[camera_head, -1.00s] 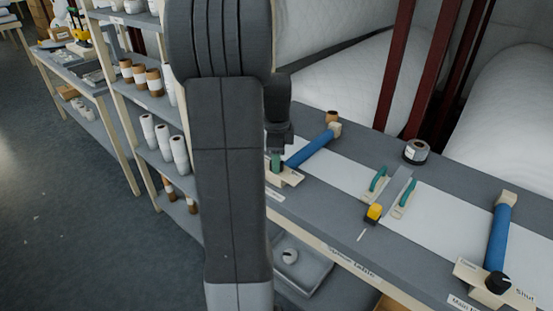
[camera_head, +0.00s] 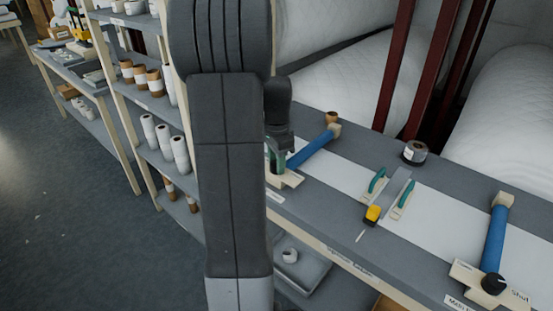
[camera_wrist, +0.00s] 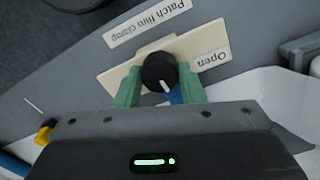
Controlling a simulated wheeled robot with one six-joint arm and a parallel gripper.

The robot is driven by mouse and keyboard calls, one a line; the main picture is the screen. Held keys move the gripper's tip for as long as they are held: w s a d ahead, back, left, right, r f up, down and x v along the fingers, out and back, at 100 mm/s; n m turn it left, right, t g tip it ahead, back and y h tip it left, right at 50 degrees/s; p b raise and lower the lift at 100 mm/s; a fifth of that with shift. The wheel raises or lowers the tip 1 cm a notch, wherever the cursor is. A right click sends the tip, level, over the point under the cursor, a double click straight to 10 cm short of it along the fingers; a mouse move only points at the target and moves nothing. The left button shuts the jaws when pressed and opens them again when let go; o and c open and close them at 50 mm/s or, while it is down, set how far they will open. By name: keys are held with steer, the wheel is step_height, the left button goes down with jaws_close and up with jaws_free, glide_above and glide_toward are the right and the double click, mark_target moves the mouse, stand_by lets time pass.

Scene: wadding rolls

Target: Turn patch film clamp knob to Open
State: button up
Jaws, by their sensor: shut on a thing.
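The patch film clamp knob (camera_wrist: 159,70) is black and round with a white pointer mark. It sits on a cream plate (camera_wrist: 118,80) marked "Open", beside a "Patch film clamp" label (camera_wrist: 147,22), both upside down in the wrist view. The white mark points toward the bottom of the wrist view, not at the word "Open". My gripper (camera_wrist: 160,85) has its green fingers on both sides of the knob, shut on it. In the head view my gripper (camera_head: 276,160) is partly hidden by my arm, at the near end of the left blue roller (camera_head: 314,146).
A second blue roller (camera_head: 496,238) with a black knob (camera_head: 493,284) marked "Shut" stands at right. Green-handled tools (camera_head: 403,194), a yellow-ended tool (camera_head: 373,214) and a tape roll (camera_head: 414,152) lie on the table between them. Shelves with rolls (camera_head: 163,137) stand left.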

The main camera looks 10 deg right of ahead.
steer(key=n+p, duration=0.1)
steer(key=n, duration=0.5)
steer(key=shift+r, duration=0.1)
steer(key=n, duration=0.7)
stand_by(0.6)
steer(key=o, duration=1)
step_height(320, 180, up, 14)
steer(key=shift+f, duration=0.2)
step_height(320, 180, down, 14)
steer(key=shift+r, duration=0.1)
stand_by(0.3)
steer(key=shift+r, duration=0.1)
